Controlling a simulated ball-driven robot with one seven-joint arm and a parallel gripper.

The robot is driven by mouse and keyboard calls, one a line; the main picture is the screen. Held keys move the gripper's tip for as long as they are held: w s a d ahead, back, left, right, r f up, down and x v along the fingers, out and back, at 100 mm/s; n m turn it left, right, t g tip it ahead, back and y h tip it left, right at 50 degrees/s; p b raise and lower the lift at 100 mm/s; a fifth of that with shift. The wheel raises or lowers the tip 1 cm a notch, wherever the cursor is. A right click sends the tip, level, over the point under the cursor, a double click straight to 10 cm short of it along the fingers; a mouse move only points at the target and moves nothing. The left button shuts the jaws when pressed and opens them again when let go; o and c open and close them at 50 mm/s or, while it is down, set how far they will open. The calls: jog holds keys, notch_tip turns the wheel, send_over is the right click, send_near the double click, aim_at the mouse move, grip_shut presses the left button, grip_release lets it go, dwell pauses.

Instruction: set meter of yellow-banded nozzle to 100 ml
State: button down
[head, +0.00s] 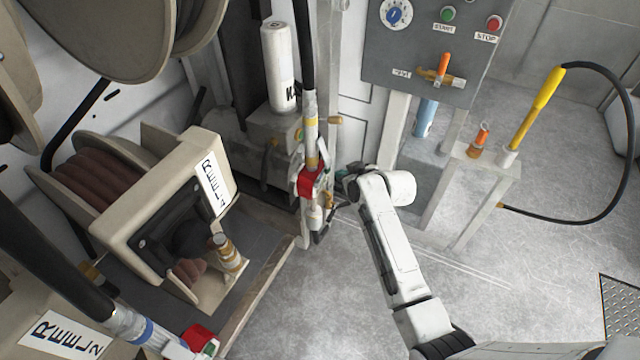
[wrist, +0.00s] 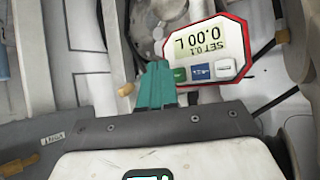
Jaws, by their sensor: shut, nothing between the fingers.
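The yellow-banded nozzle (head: 311,140) hangs upright beside the reel 1 stand, with its red meter (head: 311,182) low on it. In the wrist view the meter's red-rimmed face (wrist: 212,45) appears upside down. Its display (wrist: 203,38) seems to read SET 0.1 above 0.00 L. A green button (wrist: 179,74), a blue button (wrist: 201,71) and a white button (wrist: 223,68) sit in a row along the face. My gripper (wrist: 157,70) is shut and empty, its teal fingertips beside the green button; contact cannot be told. In the head view my gripper (head: 346,183) is just right of the meter.
A blue-banded nozzle (head: 130,325) with another red meter (head: 200,338) is at lower left, near the reel 2 label (head: 65,335). A grey control panel (head: 425,50) stands behind at upper right. A yellow wand (head: 537,105) stands on a bench. Open floor lies at right.

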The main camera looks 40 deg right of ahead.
jog(key=shift+s+d+p, duration=0.25)
jog(key=shift+s, duration=0.55)
jog(key=shift+s+d+p, duration=0.25)
jog(key=shift+s+d, duration=0.05)
jog(key=shift+s, duration=0.5)
jog(key=shift+s+d+p, duration=0.25)
jog(key=shift+s, duration=0.55)
jog(key=s+a+f+n+g+y, duration=0.2)
jog(key=s+a+f+g, duration=0.15)
jog(key=s+a, duration=0.7)
jog(key=s+a+r+g, duration=0.2)
jog(key=s+a+g, duration=0.1)
jog(key=s+a, duration=0.2)
jog(key=s+a+r+g, duration=0.1)
jog(key=s+a+g, duration=0.2)
jog(key=s, duration=0.7)
jog(key=shift+s+a+r, duration=0.3)
jog(key=shift+a+r, duration=0.1)
jog(key=shift+a, duration=0.65)
